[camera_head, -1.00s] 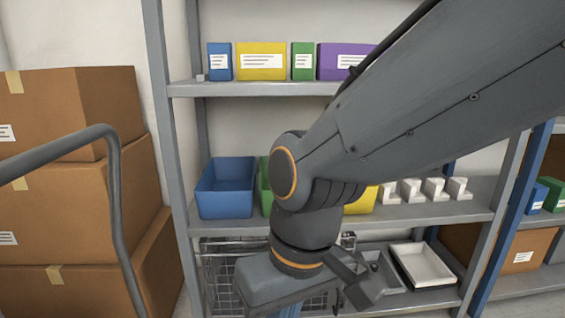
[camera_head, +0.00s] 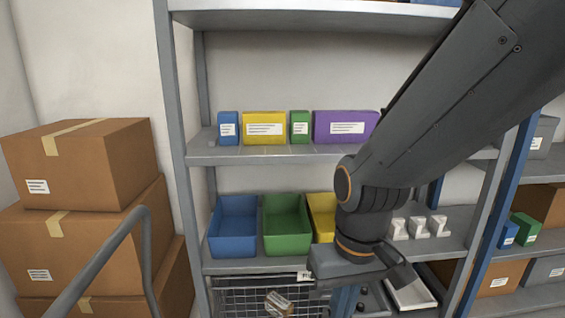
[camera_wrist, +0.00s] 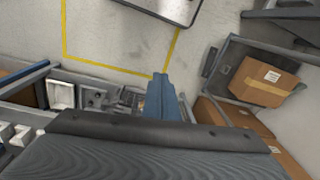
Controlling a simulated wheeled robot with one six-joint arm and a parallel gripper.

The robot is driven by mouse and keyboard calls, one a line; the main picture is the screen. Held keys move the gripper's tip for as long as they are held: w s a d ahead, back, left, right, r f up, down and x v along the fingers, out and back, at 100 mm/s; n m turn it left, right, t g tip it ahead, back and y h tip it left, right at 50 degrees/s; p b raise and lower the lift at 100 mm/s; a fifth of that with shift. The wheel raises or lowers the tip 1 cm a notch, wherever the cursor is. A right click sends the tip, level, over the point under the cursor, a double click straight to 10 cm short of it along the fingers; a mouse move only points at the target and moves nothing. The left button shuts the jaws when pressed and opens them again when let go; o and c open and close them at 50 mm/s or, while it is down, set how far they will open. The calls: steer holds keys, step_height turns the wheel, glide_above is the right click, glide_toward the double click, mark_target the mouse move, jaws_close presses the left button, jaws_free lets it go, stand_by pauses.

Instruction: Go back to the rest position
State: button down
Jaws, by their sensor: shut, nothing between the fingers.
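My gripper (camera_wrist: 160,84) shows in the wrist view as blue fingers pressed together, pointing down past the shelf front, with nothing between them. In the head view its blue fingers (camera_head: 344,300) hang below my wrist at the lower edge, partly cut off. My arm reaches in from the upper right, in front of the shelving. It hides part of the yellow bin (camera_head: 322,215) and the shelf behind it.
Blue (camera_head: 233,240) and green (camera_head: 287,240) bins stand on the middle shelf, white holders (camera_head: 420,228) to their right. A wire basket (camera_head: 245,300) with a brownish item (camera_head: 279,303) is below. Cardboard boxes (camera_head: 85,165) are stacked left. Open floor (camera_wrist: 115,45) shows in the wrist view.

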steer(key=s+d+r+m+p, duration=0.2)
steer(key=d+r+p, duration=0.7)
steer(key=p, duration=0.5)
step_height(320, 180, up, 2)
steer(key=shift+s+d+r+h, duration=0.15)
steer(key=shift+d+r+h, duration=0.1)
steer(key=shift+h, duration=0.15)
